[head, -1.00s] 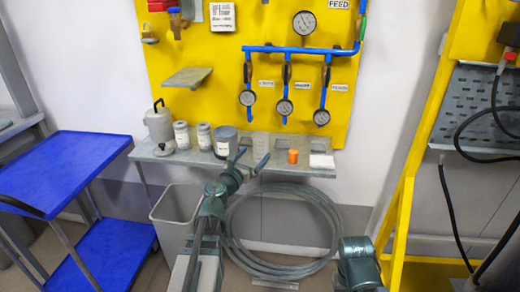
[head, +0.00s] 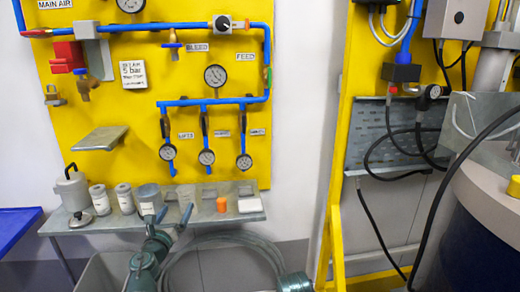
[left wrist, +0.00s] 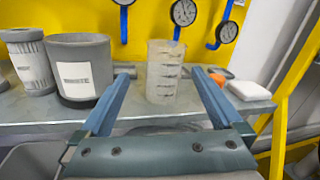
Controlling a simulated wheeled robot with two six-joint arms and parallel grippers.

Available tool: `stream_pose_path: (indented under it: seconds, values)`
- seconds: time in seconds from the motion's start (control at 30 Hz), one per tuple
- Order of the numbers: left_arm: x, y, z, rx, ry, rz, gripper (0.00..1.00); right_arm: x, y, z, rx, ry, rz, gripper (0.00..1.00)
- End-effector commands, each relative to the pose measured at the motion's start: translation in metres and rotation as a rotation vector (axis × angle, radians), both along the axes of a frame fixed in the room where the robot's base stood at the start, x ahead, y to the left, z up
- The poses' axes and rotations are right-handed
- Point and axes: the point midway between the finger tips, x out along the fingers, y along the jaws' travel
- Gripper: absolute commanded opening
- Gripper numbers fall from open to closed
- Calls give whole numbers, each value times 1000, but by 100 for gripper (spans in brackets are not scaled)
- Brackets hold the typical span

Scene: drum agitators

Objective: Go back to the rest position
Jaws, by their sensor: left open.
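My left gripper (head: 174,214) is at the front edge of the grey wall shelf (head: 90,228), its two blue fingers spread apart. It also shows in the left wrist view (left wrist: 160,76), open with nothing held. A clear measuring beaker (left wrist: 166,78) stands on the shelf beyond the fingers and appears between them in that view. A grey labelled pot (left wrist: 80,75) stands to the left. My right gripper is out of view; only a teal part of my right arm shows at the bottom of the head view.
The shelf also holds a lidded can (head: 72,188), two labelled jars, an orange cap (head: 222,205) and a white block (head: 249,205). The yellow panel (head: 130,75) carries blue pipes and gauges. A yellow frame (head: 335,180) and a large dark drum (head: 470,245) stand right.

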Motion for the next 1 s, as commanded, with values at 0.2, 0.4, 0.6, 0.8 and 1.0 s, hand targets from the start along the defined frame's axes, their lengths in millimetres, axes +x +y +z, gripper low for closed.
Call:
stream_pose_path:
  seconds: [0.2, 0.4, 0.6, 0.8, 1.0]
  values:
    - [4, -12, 37, -675, -22, 272, 100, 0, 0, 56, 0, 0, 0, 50]
    - [-23, -50, 8, -1294, 52, 599, 100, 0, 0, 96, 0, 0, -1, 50]
    - [-88, -130, -35, -1754, 204, 1052, 100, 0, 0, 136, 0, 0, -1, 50]
    - [-176, -213, -51, -1910, 345, 1545, 100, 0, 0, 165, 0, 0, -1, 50]
    - [-231, -254, -48, -1881, 403, 1829, 100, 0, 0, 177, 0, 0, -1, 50]
